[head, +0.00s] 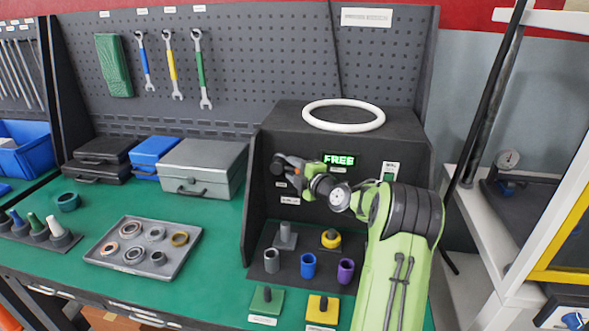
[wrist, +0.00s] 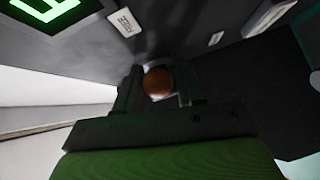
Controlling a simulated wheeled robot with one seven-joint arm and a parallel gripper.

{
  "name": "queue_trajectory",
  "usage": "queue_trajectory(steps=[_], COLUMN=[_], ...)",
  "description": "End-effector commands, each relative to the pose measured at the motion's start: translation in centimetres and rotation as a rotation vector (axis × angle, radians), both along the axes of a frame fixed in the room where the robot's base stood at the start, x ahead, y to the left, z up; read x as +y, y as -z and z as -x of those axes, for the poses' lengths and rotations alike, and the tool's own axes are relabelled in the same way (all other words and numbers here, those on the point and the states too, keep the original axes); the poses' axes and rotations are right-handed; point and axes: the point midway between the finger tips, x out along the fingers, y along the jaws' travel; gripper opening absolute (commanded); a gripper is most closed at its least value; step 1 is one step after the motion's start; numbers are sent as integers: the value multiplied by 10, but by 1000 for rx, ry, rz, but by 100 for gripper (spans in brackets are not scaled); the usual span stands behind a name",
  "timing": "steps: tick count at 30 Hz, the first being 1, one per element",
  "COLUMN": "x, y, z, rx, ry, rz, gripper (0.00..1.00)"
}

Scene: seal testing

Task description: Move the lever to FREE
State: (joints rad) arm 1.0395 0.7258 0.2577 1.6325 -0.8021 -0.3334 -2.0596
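The dark test box (head: 262,190) stands on the bench. A green lit display (head: 340,159) on its front reads FREE. The display also shows, cut off, at the top left of the wrist view (wrist: 45,8). In the wrist view, the lever's round orange-brown knob (wrist: 157,83) sits between the two fingers of my gripper (wrist: 157,92). The fingers stand on either side of it, and I cannot tell whether they press on it. In the head view, my gripper (head: 290,168) is at the box front, left of and slightly below the display. The lever's shaft is mostly hidden.
A white ring (head: 343,104) lies on top of the box. Several coloured cylinders, including a blue one (head: 308,265), stand below my arm. A grey tray (head: 125,276) with several rings and a grey case (head: 203,170) are to the left. A white shelf (head: 488,215) is at right.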

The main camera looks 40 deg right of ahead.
Motion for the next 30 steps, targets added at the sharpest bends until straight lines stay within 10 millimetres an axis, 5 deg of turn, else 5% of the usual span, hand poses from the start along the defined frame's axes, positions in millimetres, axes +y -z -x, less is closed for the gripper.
queue_trajectory(steps=[3,11,30], x=[0,0,1], y=[0,0,-3], z=[0,0,1], rx=[0,0,49], ry=[0,-1,-2], rz=[0,0,43], gripper=[39,0,0])
